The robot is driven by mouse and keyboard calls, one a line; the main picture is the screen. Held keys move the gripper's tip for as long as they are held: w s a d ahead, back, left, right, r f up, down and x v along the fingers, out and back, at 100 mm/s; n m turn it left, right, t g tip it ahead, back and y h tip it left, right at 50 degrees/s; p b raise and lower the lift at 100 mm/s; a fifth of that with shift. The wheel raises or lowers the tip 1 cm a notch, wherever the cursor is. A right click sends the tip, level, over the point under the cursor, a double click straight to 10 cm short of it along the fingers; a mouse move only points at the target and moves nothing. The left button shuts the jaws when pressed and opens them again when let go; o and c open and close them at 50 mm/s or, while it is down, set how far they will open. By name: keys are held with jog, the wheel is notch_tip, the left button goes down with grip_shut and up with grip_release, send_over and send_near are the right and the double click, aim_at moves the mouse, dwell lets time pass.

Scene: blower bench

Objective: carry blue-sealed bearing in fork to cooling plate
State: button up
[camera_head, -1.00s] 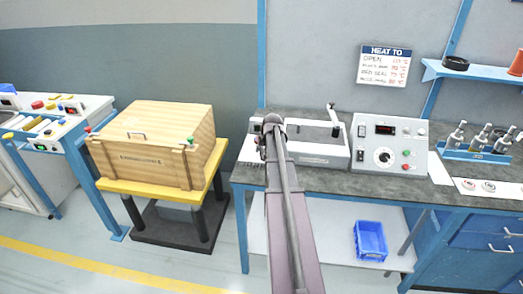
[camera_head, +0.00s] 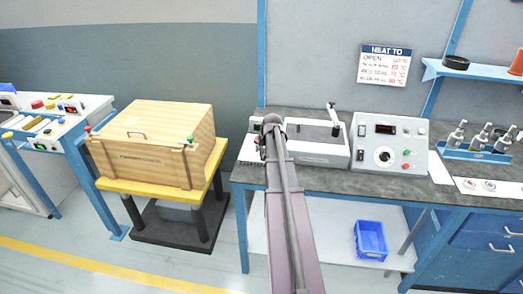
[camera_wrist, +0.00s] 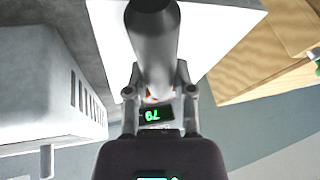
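My gripper (camera_wrist: 160,84) closes its two fingers on a thick dark grey round handle (camera_wrist: 152,45) in the wrist view, seemingly the fork's. In the head view my gripper is mostly hidden behind my own arm, over the left end of the bench. I cannot make out the fork's prongs or the blue-sealed bearing in either view. A flat white plate (camera_wrist: 220,40) lies behind the handle in the wrist view; it also shows left of my arm in the head view (camera_head: 248,152). I cannot tell whether it is the cooling plate.
A white heater unit (camera_head: 318,152) and a control box (camera_head: 388,145) stand right of my arm; a vented white housing (camera_wrist: 50,85) is close in the wrist view. A wooden crate (camera_head: 150,150) stands left across a gap. A small green display (camera_wrist: 156,114) is near my fingers.

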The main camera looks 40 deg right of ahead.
jog(key=o, duration=0.4)
jog(key=shift+r, duration=0.2)
notch_tip(320, 180, up, 10)
jog(key=p, duration=1)
jog(key=shift+r+p, duration=0.15)
jog(key=shift+p, duration=0.2)
jog(key=shift+a, duration=0.1)
dwell(0.4)
jog(key=s+a+n+g, duration=0.1)
jog(key=s+a, duration=0.4)
jog(key=a, duration=1)
jog(key=s+a+f+n+g, duration=0.1)
jog(key=s+a+n, duration=0.3)
jog(key=a, duration=1.1)
jog(key=s+a+n+g, duration=0.2)
jog(key=s+a, duration=0.3)
jog(key=a, duration=1)
jog(key=shift+s+f+g+y, duration=0.35)
jog(key=shift+g+y, duration=0.05)
jog(key=shift+g, duration=0.1)
